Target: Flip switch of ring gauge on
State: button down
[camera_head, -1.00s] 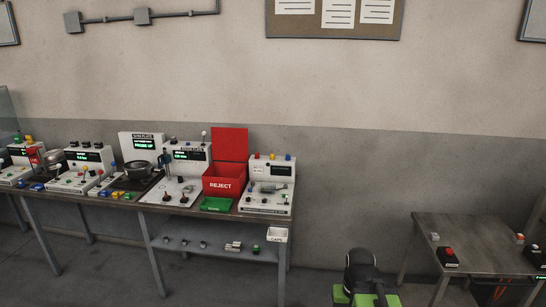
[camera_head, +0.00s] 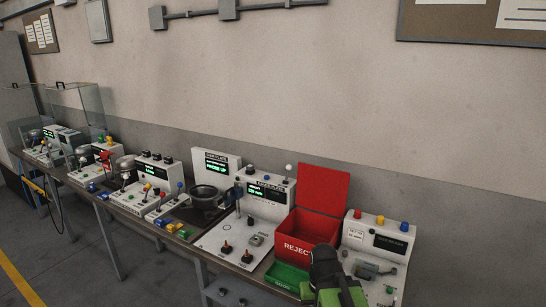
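Several white instrument stations stand in a row on the long bench, and their labels are too small for me to tell surely which one is the ring gauge. One station (camera_head: 250,225) has a lit green display, levers and dark knobs on its sloped panel. The station at the right end (camera_head: 375,255) has red, yellow and blue buttons on top, a dark display and a small fixture on its panel. My arm's dark and green part shows at the bottom, in front of the bench. I cannot make out my gripper's fingers.
A red REJECT bin (camera_head: 308,232) with its lid up and a green tray (camera_head: 287,277) sit between those stations. A black pot-like bowl (camera_head: 205,197) stands left of them. A clear guard (camera_head: 75,105) covers the far left end. Floor shows at lower left.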

aim_at(289, 167)
jog(key=u, duration=0.75)
jog(key=i, duration=1.75)
jog(key=u, duration=0.55)
